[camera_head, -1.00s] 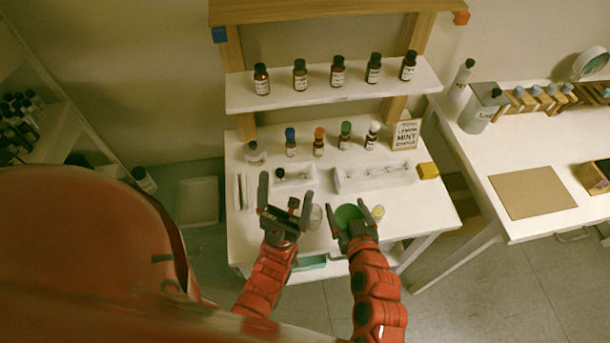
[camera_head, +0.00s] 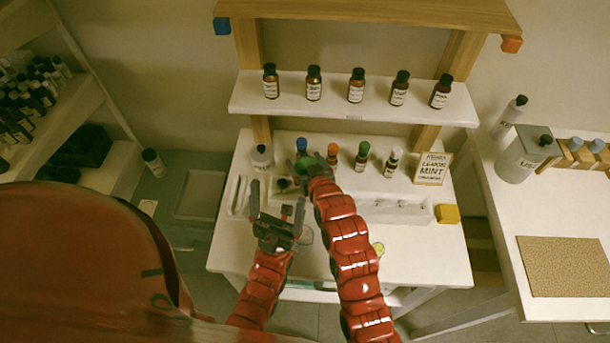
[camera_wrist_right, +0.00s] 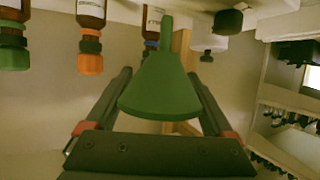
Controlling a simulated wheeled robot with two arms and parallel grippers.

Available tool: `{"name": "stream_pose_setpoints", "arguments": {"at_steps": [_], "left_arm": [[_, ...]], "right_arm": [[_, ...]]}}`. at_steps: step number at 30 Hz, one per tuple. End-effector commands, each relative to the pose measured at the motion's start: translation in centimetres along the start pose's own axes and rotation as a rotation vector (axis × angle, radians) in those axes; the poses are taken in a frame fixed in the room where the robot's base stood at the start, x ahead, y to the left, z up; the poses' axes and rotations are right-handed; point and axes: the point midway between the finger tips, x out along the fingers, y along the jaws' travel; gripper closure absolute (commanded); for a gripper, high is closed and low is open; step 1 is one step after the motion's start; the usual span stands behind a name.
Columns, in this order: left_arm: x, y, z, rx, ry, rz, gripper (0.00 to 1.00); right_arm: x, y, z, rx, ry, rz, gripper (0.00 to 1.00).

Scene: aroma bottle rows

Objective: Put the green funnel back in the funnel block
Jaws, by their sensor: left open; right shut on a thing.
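The green funnel (camera_head: 303,166) is in my right gripper (camera_head: 308,167). In the right wrist view the funnel (camera_wrist_right: 160,88) fills the space between the two fingers, its wide end towards the palm and its narrow stem away. My right gripper is over the back left part of the white table, close in front of the bottle row. A low white block (camera_head: 268,190) with a dark round piece lies there, partly hidden by both grippers; I cannot tell for sure that it is the funnel block. My left gripper (camera_head: 277,208) is open and empty, lower and nearer in the picture.
A long white tray (camera_head: 415,213), a yellow block (camera_head: 447,214) and a sign (camera_head: 432,168) are to the right. A shelf (camera_head: 350,107) with brown bottles hangs above.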

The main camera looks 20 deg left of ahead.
Motion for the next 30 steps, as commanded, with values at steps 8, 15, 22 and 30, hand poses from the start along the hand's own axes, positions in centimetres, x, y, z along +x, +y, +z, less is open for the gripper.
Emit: {"name": "stream_pose_setpoints", "arguments": {"at_steps": [8,15,22,30], "left_arm": [[-1.0,0.1,0.2,0.0,0.0,0.0,0.09],[-1.0,0.1,0.2,0.0,0.0,0.0,0.09],[-1.6,0.1,0.3,0.0,0.0,0.0,0.09],[-1.7,0.1,0.3,0.0,0.0,0.0,0.09]], "right_arm": [[1.4,0.0,3.5,0.0,0.001,-0.001,0.66],[1.7,0.0,4.0,-0.001,0.003,0.0,0.66],[1.9,0.0,4.6,0.0,0.002,0.0,0.66],[2.0,0.0,4.7,-0.001,0.002,0.0,0.0]]}}
